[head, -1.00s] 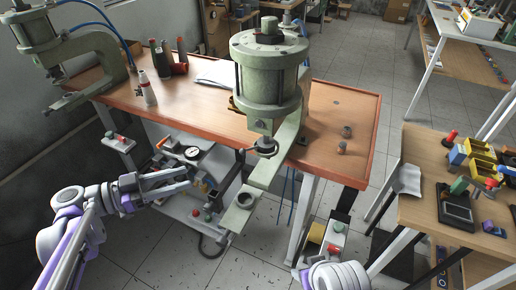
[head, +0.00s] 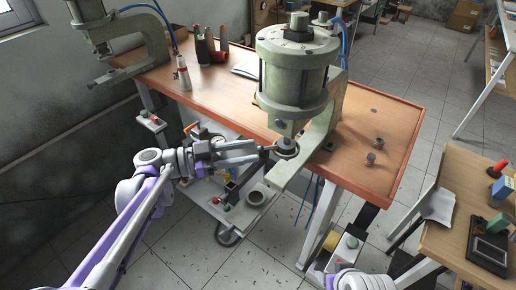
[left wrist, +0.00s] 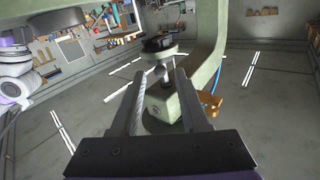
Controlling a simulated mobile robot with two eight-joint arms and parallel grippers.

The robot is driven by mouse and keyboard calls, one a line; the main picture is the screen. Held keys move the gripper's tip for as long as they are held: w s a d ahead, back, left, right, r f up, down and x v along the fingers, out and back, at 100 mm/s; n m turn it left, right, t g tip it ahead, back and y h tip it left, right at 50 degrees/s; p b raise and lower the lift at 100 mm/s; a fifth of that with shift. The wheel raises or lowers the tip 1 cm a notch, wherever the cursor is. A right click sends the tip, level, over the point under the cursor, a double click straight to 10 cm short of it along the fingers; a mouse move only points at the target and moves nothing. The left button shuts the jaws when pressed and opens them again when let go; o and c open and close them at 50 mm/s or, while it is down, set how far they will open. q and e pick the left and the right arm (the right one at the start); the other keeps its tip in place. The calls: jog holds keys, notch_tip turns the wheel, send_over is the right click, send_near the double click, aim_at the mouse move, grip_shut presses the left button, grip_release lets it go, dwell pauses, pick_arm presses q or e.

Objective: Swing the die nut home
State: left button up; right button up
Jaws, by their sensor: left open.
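The near green press (head: 297,75) stands on the bench, and a round dark die nut (head: 287,151) sits under its ram. A short handle points left from the nut towards my left gripper (head: 262,150). In the left wrist view, the open fingers (left wrist: 160,88) point at the press, with a round knob (left wrist: 160,72) in line with the gap between them. The dark disc of the nut (left wrist: 159,43) shows beyond the knob. I cannot tell whether the fingers touch the handle. My right gripper is outside the head view.
A second press (head: 115,38) stands at the far left. Bottles (head: 183,73) and small metal parts (head: 374,150) are on the bench. A side table (head: 450,225) is at right.

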pick_arm(q)
jog(key=shift+x, duration=1.65)
jog(key=shift+c, duration=0.2)
grip_shut()
